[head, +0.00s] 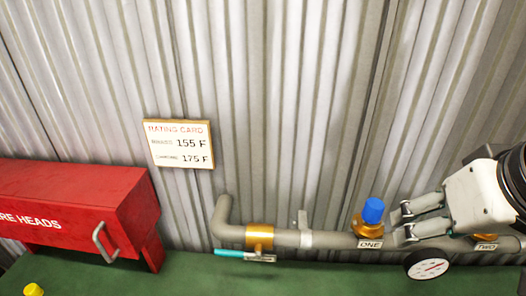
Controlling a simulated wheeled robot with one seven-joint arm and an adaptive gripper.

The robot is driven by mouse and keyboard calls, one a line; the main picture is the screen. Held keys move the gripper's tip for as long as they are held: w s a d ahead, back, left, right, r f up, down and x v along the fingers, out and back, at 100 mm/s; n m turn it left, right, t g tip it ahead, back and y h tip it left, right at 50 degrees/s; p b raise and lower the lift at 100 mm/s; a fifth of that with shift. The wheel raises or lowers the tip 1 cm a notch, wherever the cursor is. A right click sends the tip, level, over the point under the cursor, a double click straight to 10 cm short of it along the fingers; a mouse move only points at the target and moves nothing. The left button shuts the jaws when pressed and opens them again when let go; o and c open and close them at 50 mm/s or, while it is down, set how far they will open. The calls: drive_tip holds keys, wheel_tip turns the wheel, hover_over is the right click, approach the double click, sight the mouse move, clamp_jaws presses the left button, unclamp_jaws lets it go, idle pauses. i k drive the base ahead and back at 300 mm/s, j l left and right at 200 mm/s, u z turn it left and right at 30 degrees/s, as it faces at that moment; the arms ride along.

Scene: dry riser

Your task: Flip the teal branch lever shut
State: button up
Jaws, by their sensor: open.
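The teal branch lever (243,256) sits at the brass valve (260,238) on the left part of the grey pipe (330,241). The lever lies roughly along the pipe, just below it, with its teal grip pointing left. My gripper (402,224) comes in from the right, well to the right of the lever. Its fingers are open and point left, close to the blue-capped brass fitting (371,213) above the label ONE (370,244). I cannot tell whether a finger touches the fitting.
A red box (75,205) with a handle stands at the left. A round gauge (427,265) hangs below the pipe near my gripper. A label TWO (486,246) is at the right. A rating card (179,144) is on the corrugated wall.

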sight(258, 255)
drive_tip(key=u, duration=0.8)
drive_tip(key=k+u, duration=0.2)
drive_tip(key=i+l, duration=0.05)
